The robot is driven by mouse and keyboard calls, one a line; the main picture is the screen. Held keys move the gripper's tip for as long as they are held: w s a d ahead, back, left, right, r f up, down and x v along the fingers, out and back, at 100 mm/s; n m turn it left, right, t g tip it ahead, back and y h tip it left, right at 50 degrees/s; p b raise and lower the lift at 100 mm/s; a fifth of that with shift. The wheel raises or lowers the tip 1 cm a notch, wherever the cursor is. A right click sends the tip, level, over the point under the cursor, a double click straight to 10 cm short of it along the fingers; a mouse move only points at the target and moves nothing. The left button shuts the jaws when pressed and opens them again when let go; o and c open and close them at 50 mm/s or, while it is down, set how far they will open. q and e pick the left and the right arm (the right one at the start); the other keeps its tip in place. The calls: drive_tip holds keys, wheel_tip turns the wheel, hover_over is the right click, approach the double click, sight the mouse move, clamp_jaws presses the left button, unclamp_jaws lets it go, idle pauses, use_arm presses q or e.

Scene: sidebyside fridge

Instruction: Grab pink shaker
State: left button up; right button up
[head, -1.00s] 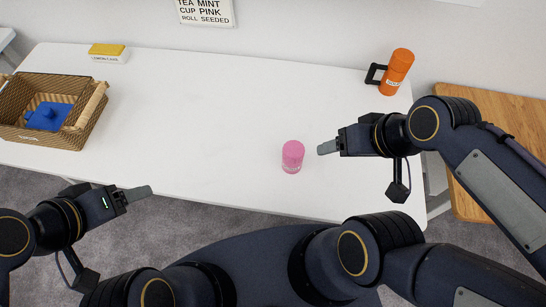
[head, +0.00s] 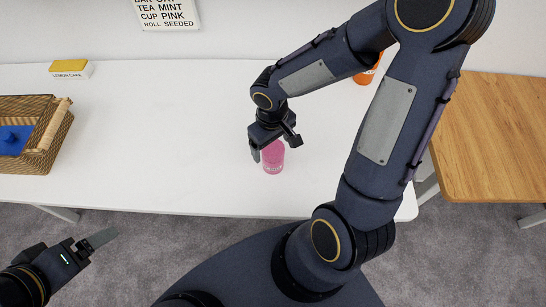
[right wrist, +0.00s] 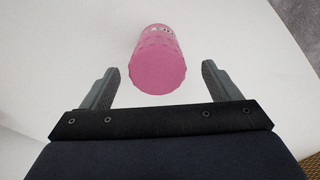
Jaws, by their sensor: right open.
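The pink shaker (head: 273,158) stands on the white table near its front edge, partly covered by my right gripper in the head view. My right gripper (head: 262,149) is over the table at the shaker, fingers pointing down. In the right wrist view the shaker (right wrist: 158,65) shows in the space ahead of and between the two open fingers (right wrist: 160,85), with no visible contact. My left gripper (head: 98,240) is in front of the table at the lower left, away from the shaker; I cannot tell its opening.
The white table (head: 170,120) is clear around the shaker. A wicker basket (head: 50,140) with a blue item (head: 12,138) stands at the left. A yellow-topped box (head: 70,69) is at the back. An orange bottle (head: 367,75) is partly hidden behind my right arm. A wooden table (head: 490,140) stands at the right.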

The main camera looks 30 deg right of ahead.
sight(273, 169)
wheel_tip(273, 169, down, 4)
drive_tip(key=shift+d+r, duration=0.1)
drive_tip(key=shift+d, duration=0.05)
drive_tip(key=c, duration=1.1)
